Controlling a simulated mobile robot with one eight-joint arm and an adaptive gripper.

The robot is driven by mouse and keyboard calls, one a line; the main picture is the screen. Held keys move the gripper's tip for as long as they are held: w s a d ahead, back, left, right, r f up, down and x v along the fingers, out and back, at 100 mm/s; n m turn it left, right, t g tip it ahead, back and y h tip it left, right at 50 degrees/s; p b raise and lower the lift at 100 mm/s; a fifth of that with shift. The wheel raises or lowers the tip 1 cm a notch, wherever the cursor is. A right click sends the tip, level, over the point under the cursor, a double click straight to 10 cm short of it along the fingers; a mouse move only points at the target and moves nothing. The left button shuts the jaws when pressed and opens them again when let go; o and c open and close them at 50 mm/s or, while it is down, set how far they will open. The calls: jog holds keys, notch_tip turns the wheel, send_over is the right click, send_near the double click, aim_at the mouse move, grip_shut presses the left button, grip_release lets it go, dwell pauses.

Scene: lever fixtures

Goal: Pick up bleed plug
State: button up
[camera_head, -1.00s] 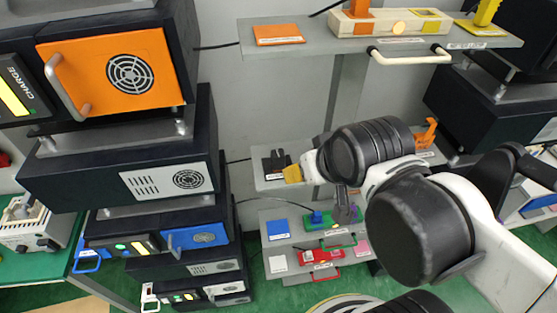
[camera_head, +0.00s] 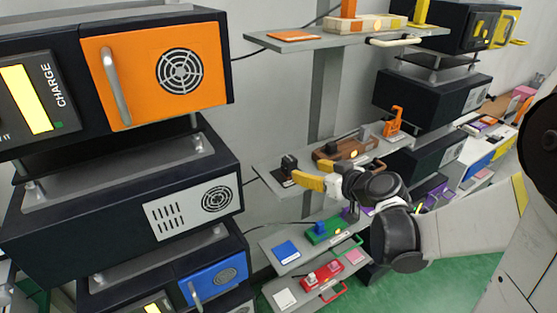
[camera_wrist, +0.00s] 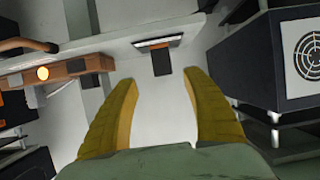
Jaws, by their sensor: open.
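A small black block, which may be the bleed plug (camera_head: 289,163), stands on a dark labelled plate at the left end of the middle grey shelf. I cannot confirm its name, as the label is too small to read. In the wrist view the black block (camera_wrist: 163,60) shows ahead, between the line of the two fingers and beyond their tips. My gripper (camera_head: 306,183) has yellow fingers and is close to the right of the block in the head view. In the wrist view my gripper (camera_wrist: 160,86) is open with nothing between the fingers.
A brown fixture (camera_head: 346,149) with an orange light sits beside the block on the same shelf; it also shows at left in the wrist view (camera_wrist: 72,70). A black cabinet (camera_wrist: 272,50) with a fan grille stands at right in the wrist view.

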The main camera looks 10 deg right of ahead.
aim_at(293, 166)
jog(key=x, duration=0.4)
jog(key=shift+w+d+f, duration=0.15)
jog(key=shift+w+d, duration=0.05)
jog(key=shift+w, duration=0.25)
jog(key=shift+w+a+f, duration=0.15)
jog(key=shift+w+a, duration=0.15)
jog(key=shift+a, duration=0.15)
jog(key=x, duration=0.4)
jog(key=shift+w+a+f, duration=0.15)
jog(key=shift+a, duration=0.15)
grip_shut()
